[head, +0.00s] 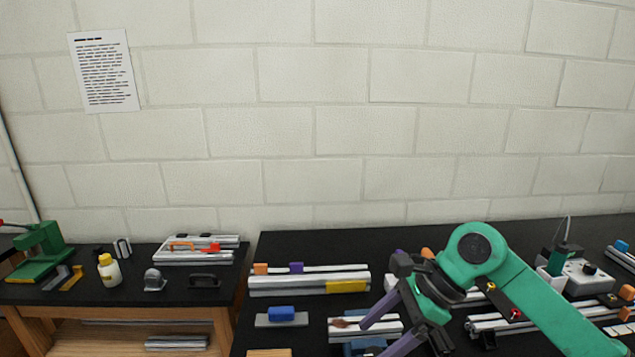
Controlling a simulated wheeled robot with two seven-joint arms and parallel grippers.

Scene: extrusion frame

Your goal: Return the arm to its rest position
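My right arm (545,300) is teal and comes in from the lower right, over the black table. Its wrist bends down toward the left. My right gripper (376,341) has two purple fingers pointing down and left, spread apart with a gap between them. No object shows held between them. The fingers overlap the aluminium pieces on the table in the picture; I cannot tell the height above them. The lower finger reaches the picture's bottom edge. My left gripper is not in view.
The black table (300,240) carries aluminium extrusions (290,286), a blue block (281,314) and a power box (588,278) at right. A lower side table at left holds a green press (42,250) and a bottle (109,270). The wall stands behind.

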